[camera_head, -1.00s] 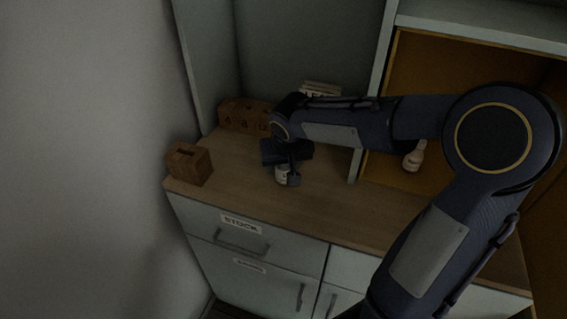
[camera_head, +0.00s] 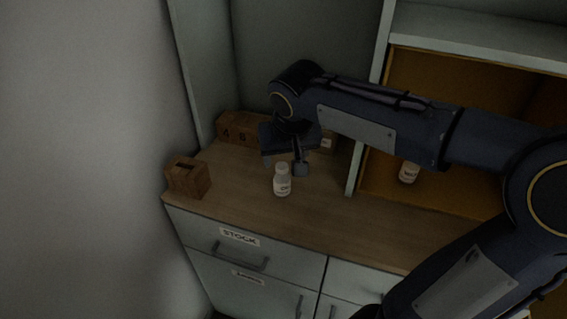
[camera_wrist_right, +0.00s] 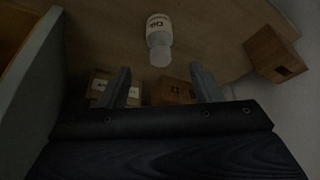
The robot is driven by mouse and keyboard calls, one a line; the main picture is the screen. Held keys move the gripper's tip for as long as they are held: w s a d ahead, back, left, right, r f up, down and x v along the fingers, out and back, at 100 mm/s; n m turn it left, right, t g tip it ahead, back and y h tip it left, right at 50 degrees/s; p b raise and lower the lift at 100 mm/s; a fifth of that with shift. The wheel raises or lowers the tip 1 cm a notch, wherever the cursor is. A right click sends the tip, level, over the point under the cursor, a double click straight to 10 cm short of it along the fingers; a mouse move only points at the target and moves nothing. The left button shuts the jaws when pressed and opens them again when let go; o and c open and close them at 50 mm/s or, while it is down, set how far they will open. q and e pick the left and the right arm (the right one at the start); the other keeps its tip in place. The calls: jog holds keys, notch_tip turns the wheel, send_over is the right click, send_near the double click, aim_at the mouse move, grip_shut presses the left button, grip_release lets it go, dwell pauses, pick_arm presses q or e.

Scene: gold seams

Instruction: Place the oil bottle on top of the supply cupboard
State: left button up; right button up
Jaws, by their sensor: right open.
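A small white bottle with a dark-lettered label (camera_head: 282,181) stands upright on the wooden top of the supply cupboard (camera_head: 240,218). It also shows in the right wrist view (camera_wrist_right: 158,38), beyond the fingertips, where the label seems to read "Oil". My right gripper (camera_head: 285,164) is just behind the bottle, open and apart from it. In the right wrist view its two fingers (camera_wrist_right: 160,86) are spread with nothing between them. My left gripper is not in view.
A slotted wooden box (camera_head: 188,177) stands at the left edge of the top. Wooden blocks (camera_head: 237,128) stand against the back. Another white bottle (camera_head: 408,172) stands in the orange-lined shelf at right, behind a grey upright. Bare top lies in front of the bottle.

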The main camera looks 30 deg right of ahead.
jog(key=s+a+f+n+y, duration=0.1)
jog(key=s+a+f+y, duration=0.1)
jog(key=s, duration=0.7)
jog(key=s+a+f+t+y, duration=0.1)
jog(key=s+a+f+y, duration=0.2)
jog(key=s, duration=0.6)
notch_tip(320, 180, down, 3)
jog(key=shift+s+a+r+n, duration=0.1)
jog(key=shift+s+a+n, duration=0.05)
jog(key=shift+a+n, duration=0.25)
jog(key=shift+r+p, duration=0.8)
